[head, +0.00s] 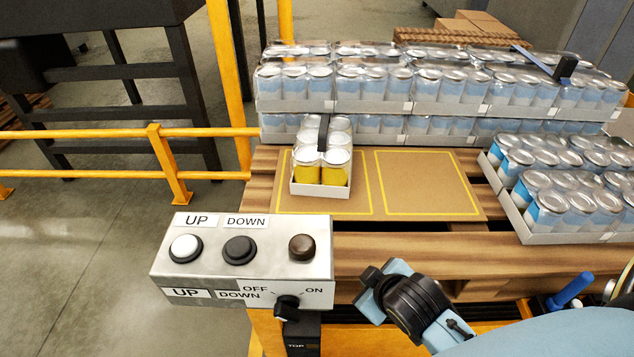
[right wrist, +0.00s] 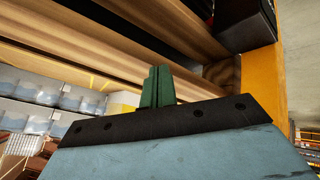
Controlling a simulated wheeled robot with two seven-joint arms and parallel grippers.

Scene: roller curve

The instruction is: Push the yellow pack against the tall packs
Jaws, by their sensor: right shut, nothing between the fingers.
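The yellow pack (head: 321,186) is a small grey tray of silver-topped yellow cans with a dark strip on top. It stands upright on the left yellow-outlined area of a cardboard sheet. The tall packs (head: 375,104) are stacked trays of blue-and-white cans behind it. The yellow pack's far end overlaps them in the head view, so I cannot tell whether they touch. My right arm is low at the front, well short of the yellow pack. In the right wrist view my right gripper (right wrist: 157,87) has its green fingers together, empty, near wooden boards. My left gripper is not in view.
A grey button box (head: 240,252) stands at the front left, before the pallet. Low trays of blue cans (head: 570,195) sit at the right. The right outlined area (head: 425,183) is bare. A yellow rail (head: 90,133) is at the left.

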